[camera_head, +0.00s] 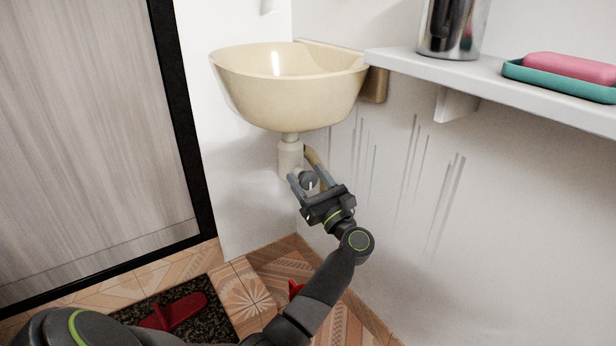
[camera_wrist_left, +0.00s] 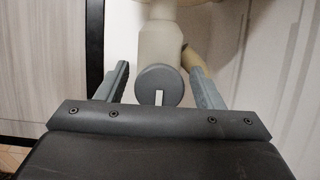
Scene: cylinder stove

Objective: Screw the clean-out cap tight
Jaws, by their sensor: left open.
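The clean-out cap (camera_head: 309,181) is a grey round cap on the cream drain trap (camera_head: 290,155) under the basin. In the left wrist view the cap (camera_wrist_left: 159,85) shows face-on with a pale upright mark on it, in front of the trap body (camera_wrist_left: 160,45). My left gripper (camera_head: 306,181) is open, with one finger on each side of the cap. In the left wrist view there is a visible gap between each finger and the cap; the fingers (camera_wrist_left: 160,83) are apart. Whether the fingertips reach past the cap's face is hard to tell. My right gripper is not in view.
The cream basin (camera_head: 285,90) hangs just above the trap. A white shelf (camera_head: 500,88) on the right holds a metal cup (camera_head: 452,28) and a pink soap (camera_head: 570,67) in a teal dish (camera_head: 560,83). Red slippers (camera_head: 175,312) lie on a dark mat (camera_head: 222,322). A door stands left.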

